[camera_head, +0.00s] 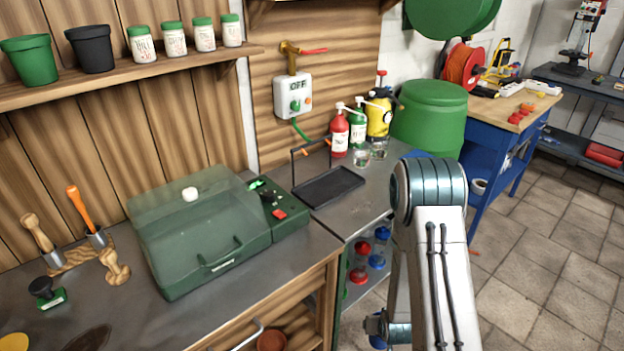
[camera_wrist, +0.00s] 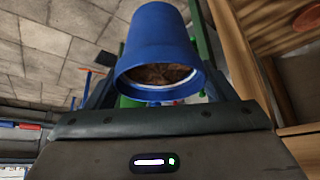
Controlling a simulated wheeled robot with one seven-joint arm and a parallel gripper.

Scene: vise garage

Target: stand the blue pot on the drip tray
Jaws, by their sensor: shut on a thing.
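The blue pot (camera_wrist: 160,30) fills the upper middle of the wrist view, its open rim towards the camera and brown soil inside. My gripper (camera_wrist: 158,48) is shut on it, with a dark finger at each side. In the head view my arm covers most of the gripper, and only a bit of blue shows at the bottom beside the arm. The drip tray (camera_head: 330,188) is a shallow black tray on the grey bench, left of my arm. It is empty. The pot is apart from it.
A green lidded propagator box (camera_head: 200,240) stands left of the tray, with a control panel. Red, green and yellow bottles (camera_head: 339,134) and small glasses stand behind the tray. A thin black frame (camera_head: 293,165) rises at the tray's left. A green bin (camera_head: 430,115) stands further right.

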